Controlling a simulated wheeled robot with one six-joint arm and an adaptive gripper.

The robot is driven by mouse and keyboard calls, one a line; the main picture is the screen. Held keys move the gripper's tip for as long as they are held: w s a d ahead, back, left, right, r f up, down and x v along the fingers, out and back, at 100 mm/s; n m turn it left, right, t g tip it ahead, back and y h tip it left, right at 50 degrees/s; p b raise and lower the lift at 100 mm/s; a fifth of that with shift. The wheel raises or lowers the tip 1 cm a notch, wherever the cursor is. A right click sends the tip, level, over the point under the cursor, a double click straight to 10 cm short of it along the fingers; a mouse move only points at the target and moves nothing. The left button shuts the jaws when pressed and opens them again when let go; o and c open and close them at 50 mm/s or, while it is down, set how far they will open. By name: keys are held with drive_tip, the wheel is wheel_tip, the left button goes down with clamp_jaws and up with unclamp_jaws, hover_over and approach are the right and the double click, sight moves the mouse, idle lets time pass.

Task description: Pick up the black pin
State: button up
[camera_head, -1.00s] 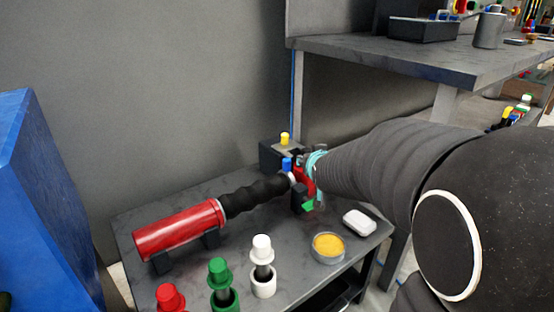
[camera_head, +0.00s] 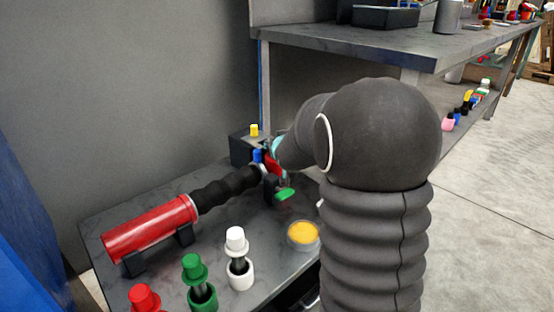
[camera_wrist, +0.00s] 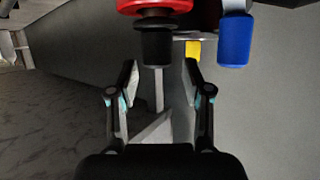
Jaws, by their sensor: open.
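The black pin (camera_wrist: 157,42) shows in the wrist view at the top middle, its end pointing down in the picture below a red ring-shaped part (camera_wrist: 155,6). My gripper (camera_wrist: 160,82) is open and empty. Its two fingertips lie just below the pin in the picture, one to each side of its line, with no visible contact. In the head view my arm and the fixture's parts crowd that spot, and I cannot make out the black pin there.
A blue pin (camera_wrist: 235,40) and a yellow pin (camera_wrist: 193,50) are close on the right in the wrist view. In the head view, a red cylinder (camera_head: 150,227), white pin (camera_head: 236,240), green pin (camera_head: 193,268) and yellow-filled dish (camera_head: 303,235) are on the low bench.

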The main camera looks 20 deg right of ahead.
drive_tip(key=shift+x, duration=2.3)
drive_tip(key=shift+d, duration=0.15)
drive_tip(key=shift+c, duration=0.2)
clamp_jaws()
drive_tip(key=shift+r, duration=0.1)
